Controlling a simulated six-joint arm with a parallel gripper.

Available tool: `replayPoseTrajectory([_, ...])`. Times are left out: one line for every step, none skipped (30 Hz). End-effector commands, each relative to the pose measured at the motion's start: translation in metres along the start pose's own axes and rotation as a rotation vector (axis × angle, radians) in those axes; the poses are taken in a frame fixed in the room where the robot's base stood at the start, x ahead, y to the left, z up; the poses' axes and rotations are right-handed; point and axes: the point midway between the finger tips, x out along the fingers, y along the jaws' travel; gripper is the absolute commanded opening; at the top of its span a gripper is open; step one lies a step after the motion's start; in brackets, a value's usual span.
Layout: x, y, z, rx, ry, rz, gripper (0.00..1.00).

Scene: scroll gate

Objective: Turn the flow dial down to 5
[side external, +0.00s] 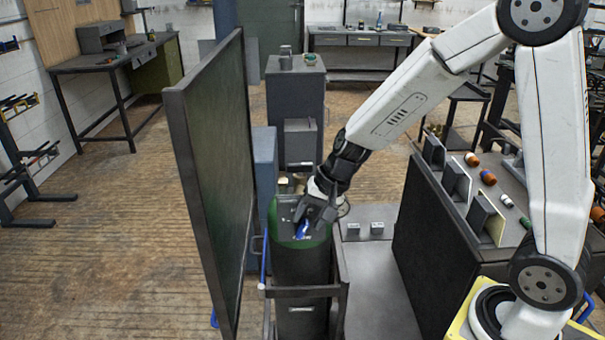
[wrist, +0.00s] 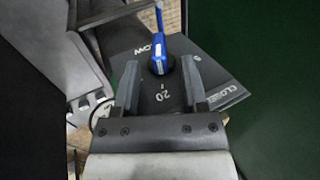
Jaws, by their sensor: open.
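The flow dial is dark with a blue pointer handle (wrist: 160,52). In the wrist view the handle points up and away from my gripper. A white "20" with a tick shows on the dark dial face (wrist: 165,100) on the near side. Part of the word "FLOW" shows on the dark plate (wrist: 215,75) behind. In the side view the blue handle (side external: 302,230) sits at the top of a green-and-black cylinder (side external: 300,262). My gripper (wrist: 160,72) is open, its two fingers on either side of the dial. I cannot tell whether they touch it. It also shows in the side view (side external: 315,212).
A tall dark panel (side external: 215,190) stands close left of the cylinder. A low dark panel (side external: 440,240) stands to the right, beside a bench with several small parts. A grey cabinet (side external: 296,105) is behind. Lettering starting "CLOSE" is on the plate's right in the wrist view.

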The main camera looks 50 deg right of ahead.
Motion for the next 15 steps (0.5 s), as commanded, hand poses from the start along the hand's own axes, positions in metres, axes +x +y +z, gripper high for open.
replayPoseTrajectory([0.006, 0.000, 0.000, 0.001, -0.002, 0.001, 0.55])
replayPoseTrajectory([0.009, 0.000, 0.000, 0.000, -0.002, 0.000, 0.55])
replayPoseTrajectory([0.012, -0.001, 0.000, -0.001, -0.001, 0.000, 0.55])
replayPoseTrajectory([0.014, -0.001, 0.000, 0.000, -0.001, -0.001, 0.55])
replayPoseTrajectory([0.016, -0.001, 0.000, 0.000, -0.002, -0.001, 0.55])
replayPoseTrajectory([0.019, -0.001, 0.000, -0.001, -0.002, 0.000, 0.55])
replayPoseTrajectory([0.020, -0.001, 0.000, -0.001, -0.001, 0.000, 0.55])
replayPoseTrajectory([0.021, -0.001, 0.000, -0.001, -0.001, 0.000, 0.55])
replayPoseTrajectory([0.023, -0.001, 0.000, 0.000, 0.000, -0.001, 0.55])
replayPoseTrajectory([0.024, 0.000, 0.000, 0.000, 0.000, -0.001, 0.55])
replayPoseTrajectory([0.025, 0.000, 0.000, 0.000, 0.000, 0.000, 0.55])
replayPoseTrajectory([0.025, 0.000, 0.000, 0.000, 0.000, 0.000, 0.55])
replayPoseTrajectory([0.026, 0.000, 0.000, -0.001, 0.000, 0.000, 0.55])
replayPoseTrajectory([0.026, 0.000, 0.000, -0.001, 0.000, 0.000, 0.55])
replayPoseTrajectory([0.026, 0.000, 0.000, -0.001, 0.000, 0.000, 0.55])
